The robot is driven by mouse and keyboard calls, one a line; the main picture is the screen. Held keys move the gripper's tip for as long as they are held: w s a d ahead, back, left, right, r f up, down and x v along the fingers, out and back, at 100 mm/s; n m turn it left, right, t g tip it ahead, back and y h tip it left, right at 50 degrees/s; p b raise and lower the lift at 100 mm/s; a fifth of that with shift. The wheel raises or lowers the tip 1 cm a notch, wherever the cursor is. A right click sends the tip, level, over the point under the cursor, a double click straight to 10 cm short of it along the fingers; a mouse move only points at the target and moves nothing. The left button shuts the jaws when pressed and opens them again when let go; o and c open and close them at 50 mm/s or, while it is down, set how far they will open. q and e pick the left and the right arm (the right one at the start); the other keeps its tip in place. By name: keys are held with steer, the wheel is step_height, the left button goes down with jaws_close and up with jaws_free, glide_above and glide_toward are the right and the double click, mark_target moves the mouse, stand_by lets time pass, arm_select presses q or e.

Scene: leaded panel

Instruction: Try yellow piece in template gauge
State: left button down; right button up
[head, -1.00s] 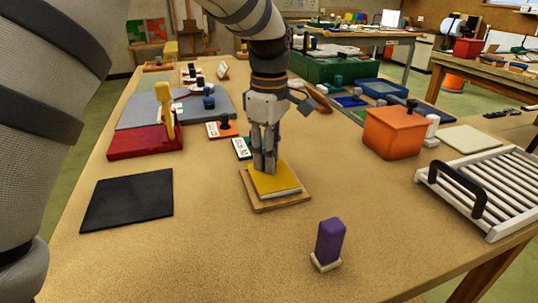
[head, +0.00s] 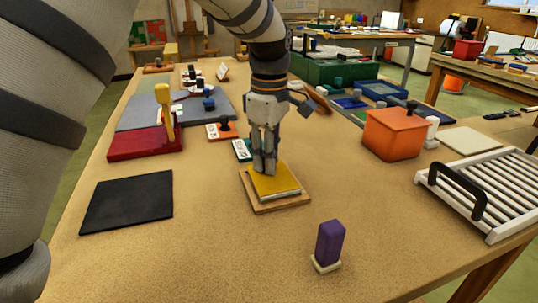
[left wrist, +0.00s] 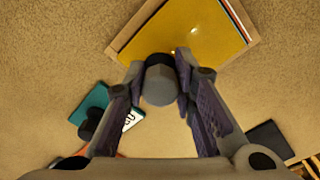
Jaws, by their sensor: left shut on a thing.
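The yellow piece (head: 274,181) is a flat square lying on top of a stack on a square wooden base (head: 281,208). Pale and dark edges show under it. It also shows in the left wrist view (left wrist: 190,35), with striped edges at its right. My left gripper (head: 264,168) stands over its back left part, pointing down. In the left wrist view its fingers (left wrist: 160,88) are shut on a dark grey round knob (left wrist: 160,78), which stands in front of the yellow piece's near corner. I cannot tell which object is the template gauge. My right gripper is out of view.
A black mat (head: 128,200) lies left, a red tray (head: 145,143) behind it. A purple block (head: 329,242) stands in front. An orange box (head: 393,134) and a white rack (head: 485,190) are at right. Lettered cards (head: 221,130) lie behind the gripper.

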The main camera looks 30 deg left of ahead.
arm_select(q)
steer(key=shift+f, duration=0.35)
stand_by(0.4)
steer(key=shift+r, duration=0.4)
steer(key=shift+s, duration=0.15)
stand_by(0.9)
steer(key=shift+f, duration=0.45)
stand_by(0.4)
steer(key=shift+r, duration=0.1)
steer(key=shift+r, duration=0.35)
